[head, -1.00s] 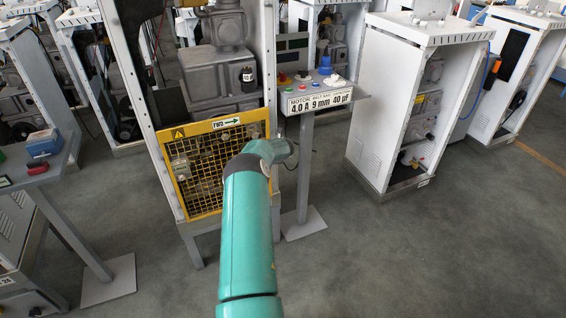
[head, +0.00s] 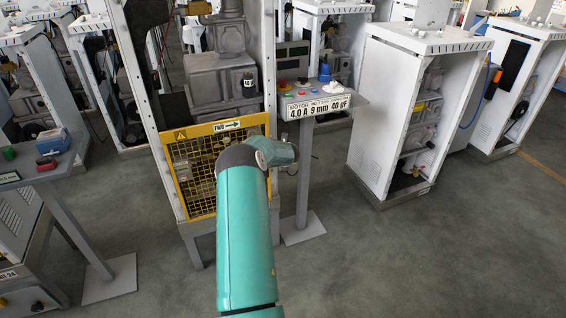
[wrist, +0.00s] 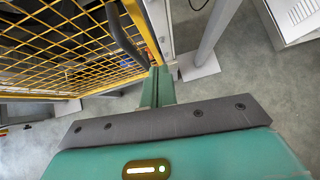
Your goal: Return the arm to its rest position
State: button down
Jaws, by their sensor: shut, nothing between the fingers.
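My arm's teal link rises from the bottom centre of the head view, and its grey joint stands in front of the yellow mesh guard (head: 211,205). My gripper is hidden in that view. In the wrist view my gripper (wrist: 157,76) shows as two teal fingers pressed together, with nothing between them. It points past the right edge of the yellow mesh guard (wrist: 70,42), above the floor. I cannot tell the exact gap between fingertips and guard.
A grey post with a control panel (head: 318,103) stands just right of my arm. A white open cabinet (head: 385,105) is farther right. A small console (head: 48,168) stands at left. Clear grey floor (head: 420,255) lies at front right.

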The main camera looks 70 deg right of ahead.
jog(key=shift+s+v, duration=0.25)
jog(key=shift+v, duration=1.95)
jog(key=w+a+r+m+t+h, duration=0.1)
jog(key=w+a+r+m, duration=0.6)
jog(key=w+r, duration=0.4)
jog(key=w+a+r+m+h, duration=0.2)
jog(key=w+a+r+m, duration=0.2)
jog(key=w+a+r, duration=0.7)
jog(key=w+a+r+m+y, duration=0.1)
jog(key=a+r+m, duration=0.4)
jog(key=a+r, duration=0.5)
jog(key=a+m+y, duration=0.3)
jog(key=a+m, duration=0.1)
jog(key=a, duration=1.3)
jog(key=s+a+f+m+y, duration=0.1)
jog(key=s+a, duration=0.4)
jog(key=a, duration=0.5)
jog(key=s+a+f+m+y, duration=0.1)
jog(key=s+a, duration=0.4)
jog(key=a, duration=0.6)
jog(key=s+a+f+m+y, duration=0.1)
jog(key=s+a+y, duration=0.3)
jog(key=a, duration=0.6)
jog(key=shift+s+a+m+y, duration=0.3)
jog(key=shift+s+m, duration=0.25)
jog(key=shift+m, duration=0.15)
jog(key=shift+f, duration=0.1)
